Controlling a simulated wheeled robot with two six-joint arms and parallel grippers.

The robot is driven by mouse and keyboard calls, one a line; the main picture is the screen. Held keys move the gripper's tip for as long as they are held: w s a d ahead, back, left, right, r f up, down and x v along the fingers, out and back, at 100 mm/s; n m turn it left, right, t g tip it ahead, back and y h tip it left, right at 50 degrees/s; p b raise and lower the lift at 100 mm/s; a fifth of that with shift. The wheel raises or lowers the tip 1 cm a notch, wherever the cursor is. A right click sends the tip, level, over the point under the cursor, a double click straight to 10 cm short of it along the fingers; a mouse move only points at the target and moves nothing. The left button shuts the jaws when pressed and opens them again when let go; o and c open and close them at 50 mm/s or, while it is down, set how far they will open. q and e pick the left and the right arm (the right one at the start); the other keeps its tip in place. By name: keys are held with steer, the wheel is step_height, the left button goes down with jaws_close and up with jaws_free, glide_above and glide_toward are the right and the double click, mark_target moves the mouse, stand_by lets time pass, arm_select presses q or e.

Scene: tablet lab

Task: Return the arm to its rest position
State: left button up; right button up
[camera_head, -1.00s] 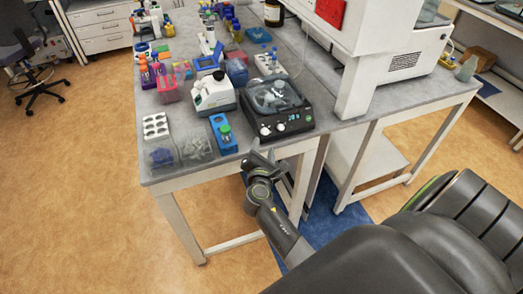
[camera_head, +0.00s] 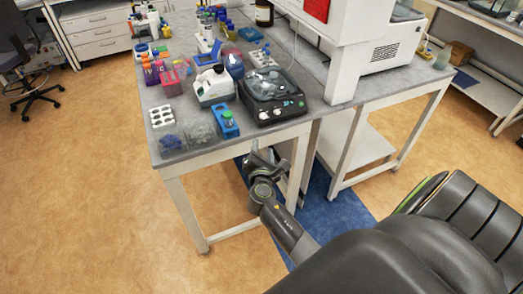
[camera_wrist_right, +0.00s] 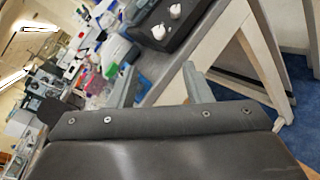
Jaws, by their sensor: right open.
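My right arm (camera_head: 288,232) reaches out from the bottom right in the head view. Its gripper (camera_head: 262,156) is near the front edge of the lab bench (camera_head: 222,153), below the round black device (camera_head: 272,97) in the picture. In the right wrist view its two fingers (camera_wrist_right: 160,84) stand wide apart with nothing between them. The gripper looks apart from the bench, though the exact gap is hard to judge. My left gripper is not in view.
A blue holder with a vial (camera_head: 226,124), a white tube rack (camera_head: 161,115) and several other lab items stand along the bench's front part. White bench legs (camera_head: 183,208) stand below. Open floor (camera_head: 100,220) lies to the left.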

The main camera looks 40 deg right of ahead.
steer(key=s+a+f+m+g+y+b, duration=0.1)
steer(key=s+f+m+g+y, duration=0.15)
steer(key=s+f, duration=0.6)
steer(key=s+a+f+m+g+y+b, duration=0.1)
steer(key=s+f+m+g+b, duration=0.15)
steer(key=f, duration=1.05)
steer(key=s+a+f+m+g+y+b, duration=0.1)
steer(key=s+f+m+y, duration=0.15)
steer(key=s+f, duration=0.6)
steer(key=s+a+f+m+g+y+b, duration=0.1)
steer(key=s+f+m+g, duration=0.2)
steer(key=s+f+m, duration=0.4)
steer(key=s+a+f+m+g+y+b, duration=0.1)
steer(key=s+f+m, duration=0.5)
steer(key=s+f, duration=0.6)
steer(key=s+g+y+b, duration=0.1)
steer(key=s+g, duration=0.1)
steer(key=s, duration=0.6)
steer(key=shift+a+f+m, duration=0.3)
steer(key=shift+a+m, duration=0.05)
steer(key=shift+a, duration=0.05)
